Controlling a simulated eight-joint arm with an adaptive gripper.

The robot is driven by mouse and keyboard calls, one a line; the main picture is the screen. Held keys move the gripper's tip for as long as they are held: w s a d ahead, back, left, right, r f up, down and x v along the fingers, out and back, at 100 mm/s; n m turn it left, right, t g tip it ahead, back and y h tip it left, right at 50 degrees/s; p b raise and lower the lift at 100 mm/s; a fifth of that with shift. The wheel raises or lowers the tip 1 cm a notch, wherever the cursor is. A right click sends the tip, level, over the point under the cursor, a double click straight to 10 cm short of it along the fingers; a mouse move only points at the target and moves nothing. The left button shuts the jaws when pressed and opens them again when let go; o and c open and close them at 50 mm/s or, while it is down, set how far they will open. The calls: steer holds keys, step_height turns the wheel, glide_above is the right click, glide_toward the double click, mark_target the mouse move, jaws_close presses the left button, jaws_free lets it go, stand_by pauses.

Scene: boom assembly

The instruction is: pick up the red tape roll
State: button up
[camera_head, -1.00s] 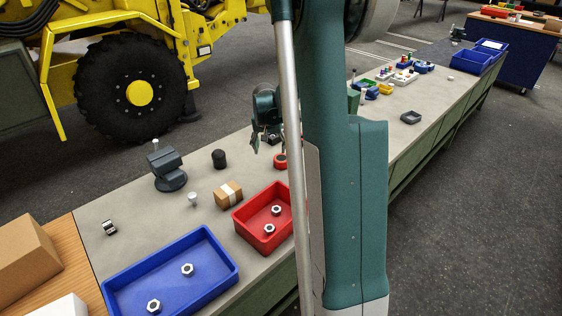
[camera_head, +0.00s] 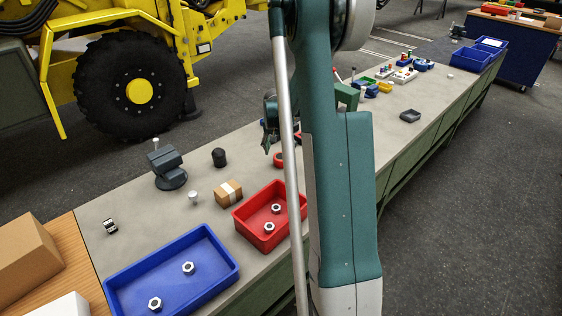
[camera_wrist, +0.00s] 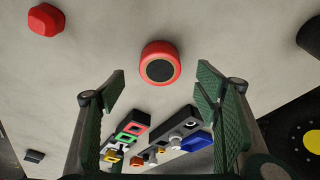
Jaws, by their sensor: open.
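The red tape roll (camera_wrist: 160,63) lies flat on the grey bench top, with a dark centre, in the wrist view. It is ahead of my gripper (camera_wrist: 160,85), roughly centred between the two green-padded fingers and beyond their tips. The fingers are open with nothing between them. In the head view my gripper (camera_head: 268,138) is above the bench, and a part of the red tape roll (camera_head: 279,159) shows just below it. My arm hides the rest of the roll there.
A red bin (camera_head: 283,222) and blue bin (camera_head: 214,278) hold nuts. A cardboard box (camera_head: 222,196), vise (camera_head: 167,168) and black cylinder (camera_head: 219,157) stand nearby. The wrist view shows a red knob-like piece (camera_wrist: 45,19) and connector blocks (camera_wrist: 175,140). Bare bench surrounds the roll.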

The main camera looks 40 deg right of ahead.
mark_target(281, 157)
steer(key=shift+x, duration=1.1)
steer(key=shift+f, duration=0.1)
steer(key=shift+d+b+x, duration=0.2)
steer(key=shift+b+x, duration=0.2)
steer(key=shift+x, duration=2.1)
steer(key=shift+w, duration=0.15)
steer(key=c, duration=1.1)
